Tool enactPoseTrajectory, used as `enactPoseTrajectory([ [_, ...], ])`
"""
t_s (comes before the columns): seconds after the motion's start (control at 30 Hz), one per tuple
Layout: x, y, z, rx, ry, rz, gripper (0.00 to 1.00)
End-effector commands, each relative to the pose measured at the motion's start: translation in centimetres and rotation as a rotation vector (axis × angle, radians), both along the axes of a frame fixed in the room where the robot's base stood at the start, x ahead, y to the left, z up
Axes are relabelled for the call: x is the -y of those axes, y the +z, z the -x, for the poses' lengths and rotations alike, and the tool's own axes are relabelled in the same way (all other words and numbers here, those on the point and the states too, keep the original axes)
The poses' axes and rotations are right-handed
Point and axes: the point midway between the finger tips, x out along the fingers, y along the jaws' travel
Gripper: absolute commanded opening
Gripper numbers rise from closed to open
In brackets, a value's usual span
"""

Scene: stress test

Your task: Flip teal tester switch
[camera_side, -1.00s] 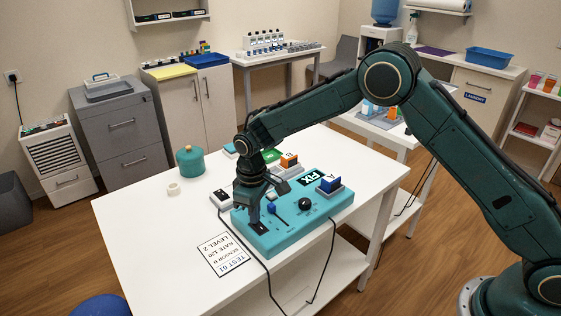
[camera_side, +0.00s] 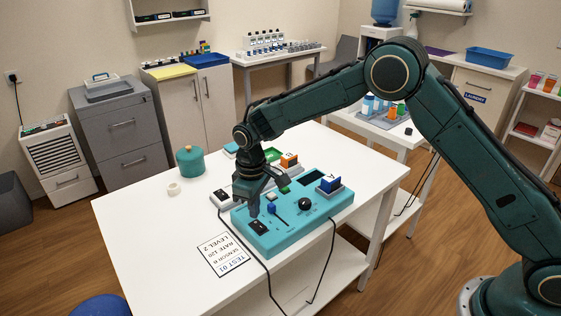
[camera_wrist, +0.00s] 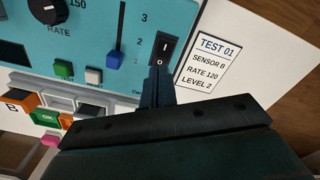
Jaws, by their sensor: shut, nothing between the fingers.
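The teal tester (camera_side: 318,222) lies on the white table, and its panel also fills the upper left of the wrist view (camera_wrist: 190,12). Its black rocker switch (camera_side: 259,227), marked I and O, shows in the wrist view (camera_wrist: 165,49) beside the slider scale. The display (camera_side: 312,177) is dark. My gripper (camera_side: 254,214) is shut and empty, pointing down just above the switch. In the wrist view my fingertips (camera_wrist: 158,70) are at the O end of the switch; I cannot tell whether they touch it.
The slider (camera_side: 271,208), rate knob (camera_side: 306,203) and a blue block (camera_side: 330,183) sit close by on the tester. A TEST 01 card (camera_side: 223,254) lies in front. Two black cables run off the table's front edge. The table's left part is mostly clear.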

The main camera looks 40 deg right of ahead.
Motion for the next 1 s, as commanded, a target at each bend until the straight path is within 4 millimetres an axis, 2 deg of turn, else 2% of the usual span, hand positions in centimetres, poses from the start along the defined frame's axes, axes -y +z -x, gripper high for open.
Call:
enactPoseTrajectory([
  [0.7, 0.0, 4.1, -0.1, 0.002, 0.000, -0.001, 0.00],
  [1.0, 0.0, 4.7, 0.0, 0.001, 0.000, -0.001, 0.00],
])
